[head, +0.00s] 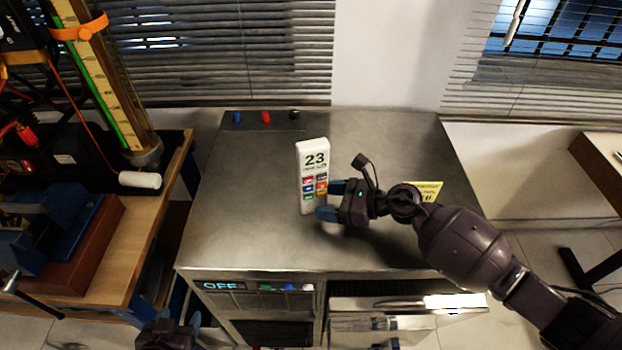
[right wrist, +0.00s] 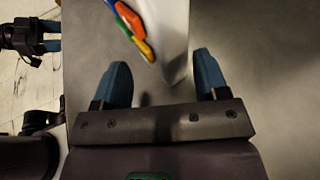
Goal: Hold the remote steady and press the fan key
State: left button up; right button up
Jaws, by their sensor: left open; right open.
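The white remote (head: 299,178) appears to stand upright on the metal cabinet top (head: 250,215). Its face shows "23" above rows of coloured keys (head: 314,187); which one is the fan key is too small to read. My right gripper (head: 328,200) is open at the remote's lower right side. In the right wrist view the remote (right wrist: 168,35) reaches down between the two open blue fingers (right wrist: 163,80), with visible gaps on both sides. My left gripper (head: 178,312) is open and empty, low in front of the cabinet's left side, away from the remote.
A yellow label (head: 429,190) lies behind my right arm. Blue, red and black knobs (head: 266,117) sit at the cabinet's back edge. The front panel display (head: 220,286) reads "OFF". A wooden bench (head: 165,215) with equipment stands left. The cabinet top left of the remote is clear.

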pick_arm(q)
jog(key=shift+s+f, duration=0.1)
jog(key=shift+f, duration=0.35)
pick_arm(e)
jog(key=shift+x, duration=1.5)
pick_arm(q)
jog(key=shift+s, duration=0.1)
pick_arm(e)
jog(key=c, duration=0.9)
pick_arm(q)
grip_shut()
